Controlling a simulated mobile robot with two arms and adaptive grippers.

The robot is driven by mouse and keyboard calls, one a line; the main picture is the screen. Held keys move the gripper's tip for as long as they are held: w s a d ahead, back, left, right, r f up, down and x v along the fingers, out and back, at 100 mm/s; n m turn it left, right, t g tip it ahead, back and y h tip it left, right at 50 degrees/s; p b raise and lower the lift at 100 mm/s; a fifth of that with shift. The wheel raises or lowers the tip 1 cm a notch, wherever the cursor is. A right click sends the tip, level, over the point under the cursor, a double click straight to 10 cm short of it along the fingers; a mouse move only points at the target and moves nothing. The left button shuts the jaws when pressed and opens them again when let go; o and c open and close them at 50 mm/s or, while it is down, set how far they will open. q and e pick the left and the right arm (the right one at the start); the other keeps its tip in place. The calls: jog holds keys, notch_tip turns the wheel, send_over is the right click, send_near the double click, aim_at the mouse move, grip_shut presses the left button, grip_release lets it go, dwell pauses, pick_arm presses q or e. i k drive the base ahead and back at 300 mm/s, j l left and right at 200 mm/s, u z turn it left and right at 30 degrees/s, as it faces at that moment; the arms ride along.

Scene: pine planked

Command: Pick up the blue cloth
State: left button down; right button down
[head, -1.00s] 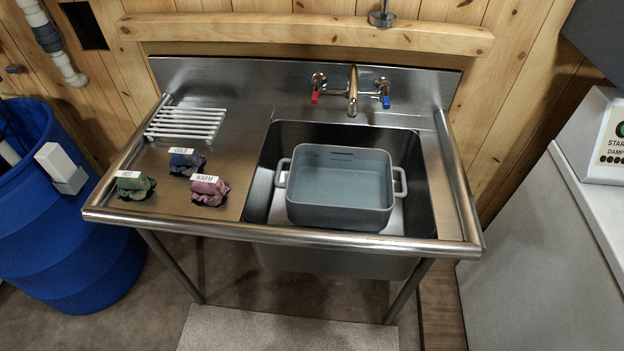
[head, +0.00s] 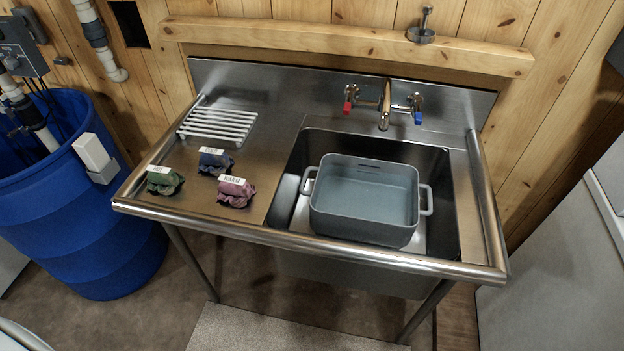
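The blue cloth (head: 215,163) lies crumpled on the steel drainboard left of the sink, with a white label on top that seems to read COLD. A green cloth (head: 165,182) labelled HOT lies in front of it to the left. A purple cloth (head: 236,194) labelled WARM lies in front of it to the right. The three cloths are close together but apart. Neither of my grippers is in view.
A white rack (head: 217,124) sits behind the cloths. A grey tub (head: 364,215) stands in the sink basin (head: 446,215). A raised steel rim (head: 300,243) edges the counter. A blue barrel (head: 75,235) stands at the left. A faucet (head: 384,108) is behind the basin.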

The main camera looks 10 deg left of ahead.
aim_at(216, 161)
jog(key=j, duration=0.65)
jog(key=i+j+u, duration=0.1)
jog(key=j, duration=0.55)
